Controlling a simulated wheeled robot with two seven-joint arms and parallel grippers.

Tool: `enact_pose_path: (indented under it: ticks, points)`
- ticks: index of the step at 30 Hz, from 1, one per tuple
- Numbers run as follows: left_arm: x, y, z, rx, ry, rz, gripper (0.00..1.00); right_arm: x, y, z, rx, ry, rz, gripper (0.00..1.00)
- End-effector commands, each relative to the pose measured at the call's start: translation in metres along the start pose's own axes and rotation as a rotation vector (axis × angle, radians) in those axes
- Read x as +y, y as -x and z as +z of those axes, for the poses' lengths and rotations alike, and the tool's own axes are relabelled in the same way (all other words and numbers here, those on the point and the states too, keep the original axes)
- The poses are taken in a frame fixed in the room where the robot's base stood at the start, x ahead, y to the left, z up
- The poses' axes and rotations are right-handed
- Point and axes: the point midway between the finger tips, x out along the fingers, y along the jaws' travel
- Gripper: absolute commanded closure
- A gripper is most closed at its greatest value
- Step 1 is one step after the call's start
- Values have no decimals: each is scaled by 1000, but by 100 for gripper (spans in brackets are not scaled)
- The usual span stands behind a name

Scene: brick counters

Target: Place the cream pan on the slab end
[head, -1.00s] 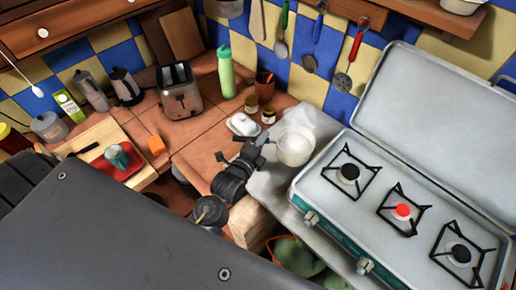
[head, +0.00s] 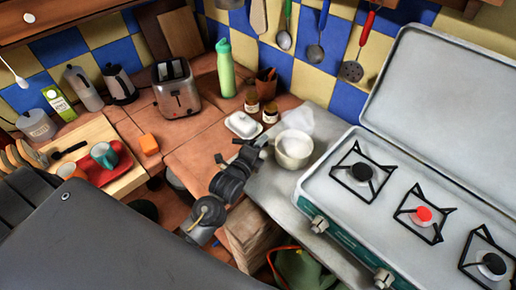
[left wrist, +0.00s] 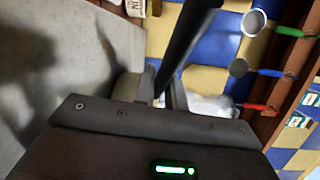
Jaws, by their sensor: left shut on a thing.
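The cream pan (head: 294,153) is at the left part of the grey slab (head: 262,190), left of the camp stove, in the head view. I cannot tell whether its base touches the slab. My left gripper (head: 257,150) is at the pan's left side, shut on its handle and hiding most of it. In the left wrist view a dark bar, apparently the pan handle (left wrist: 187,42), runs up from between the fingers of my left gripper (left wrist: 164,92). The pan bowl is not clear there. My right gripper is not in view.
The open camp stove (head: 330,205) stands close right of the pan. A whitish object (head: 298,120) is just behind it. A butter dish (head: 243,125) and small jars (head: 270,113) stand on the tiled counter to the left. A toaster (head: 176,88) is farther back.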

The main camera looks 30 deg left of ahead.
Motion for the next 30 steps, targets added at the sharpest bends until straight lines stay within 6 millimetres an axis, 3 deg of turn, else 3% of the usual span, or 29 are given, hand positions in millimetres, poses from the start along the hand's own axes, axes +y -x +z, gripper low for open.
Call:
enact_pose_path:
  ticks: [11, 12, 17, 26, 30]
  points:
    - [2, 0, 0, 0, 1, -4, 100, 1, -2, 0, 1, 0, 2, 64]
    - [3, 0, -1, 0, 0, -1, 85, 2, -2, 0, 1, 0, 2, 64]
    - [3, 0, -1, 0, 0, -1, 66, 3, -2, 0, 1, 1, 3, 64]
    - [0, 0, 0, 0, 1, -2, 66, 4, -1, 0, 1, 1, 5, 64]
    - [3, 14, -1, 1, 0, -1, 66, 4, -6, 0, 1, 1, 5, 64]
